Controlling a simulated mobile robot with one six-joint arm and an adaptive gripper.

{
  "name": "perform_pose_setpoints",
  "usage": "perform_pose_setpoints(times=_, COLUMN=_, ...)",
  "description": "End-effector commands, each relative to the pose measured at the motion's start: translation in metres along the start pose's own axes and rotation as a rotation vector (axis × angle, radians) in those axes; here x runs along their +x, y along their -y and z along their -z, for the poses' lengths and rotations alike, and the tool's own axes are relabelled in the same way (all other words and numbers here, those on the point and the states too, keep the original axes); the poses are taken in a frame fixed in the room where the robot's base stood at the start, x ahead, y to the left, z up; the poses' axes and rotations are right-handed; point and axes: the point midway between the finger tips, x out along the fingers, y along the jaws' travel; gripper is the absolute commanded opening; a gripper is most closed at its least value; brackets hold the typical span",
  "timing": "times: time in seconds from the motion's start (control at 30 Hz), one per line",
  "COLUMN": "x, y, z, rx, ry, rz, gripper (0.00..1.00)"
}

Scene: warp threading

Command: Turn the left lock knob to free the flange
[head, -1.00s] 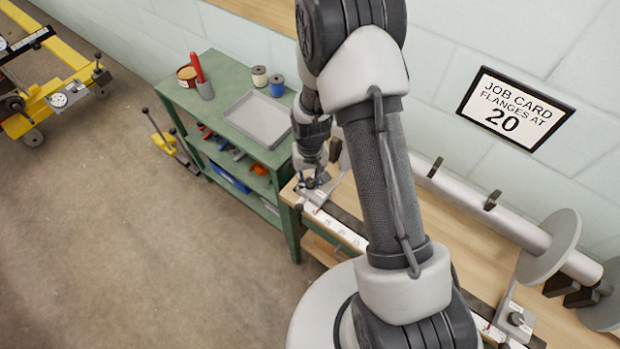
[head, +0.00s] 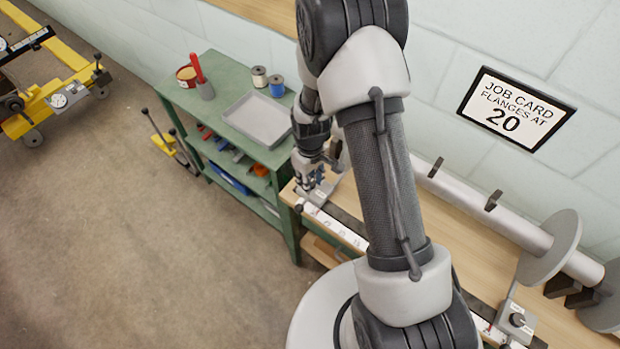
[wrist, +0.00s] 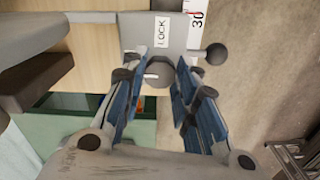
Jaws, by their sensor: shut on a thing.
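The left lock knob (wrist: 158,73) is a round dark grey knob on a light grey plate marked LOCK (wrist: 178,28), seen at the top middle of the wrist view. My gripper (wrist: 163,62) has its blue-padded fingers on either side of the knob and is shut on it. In the head view my gripper (head: 308,182) is at the left end of the scale rail (head: 338,229), where it hides the knob. The left flange is mostly hidden behind my arm in the head view.
A ball-ended lever (wrist: 215,54) sticks out right of the knob, by the 30 mark. A grey roller (head: 470,200) with a round right flange (head: 551,246) lies along the wooden bench. A green shelf unit (head: 215,105) with a tray stands to the left. The job card (head: 515,108) reads flanges at 20.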

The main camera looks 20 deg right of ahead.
Motion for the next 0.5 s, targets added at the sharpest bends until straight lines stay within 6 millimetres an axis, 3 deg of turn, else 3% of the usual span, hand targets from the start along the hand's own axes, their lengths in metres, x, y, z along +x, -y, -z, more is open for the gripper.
perform_pose_setpoints(times=0.33, x=0.0001, y=0.0001, z=-0.0004, rx=-0.004, ry=0.001, rz=0.0, gripper=0.04)
perform_pose_setpoints(times=0.37, x=0.0001, y=0.0001, z=-0.0004, rx=-0.004, ry=0.001, rz=0.0, gripper=0.29)
perform_pose_setpoints(times=0.5, x=0.0001, y=0.0001, z=-0.0003, rx=-0.003, ry=0.001, rz=0.0, gripper=0.38)
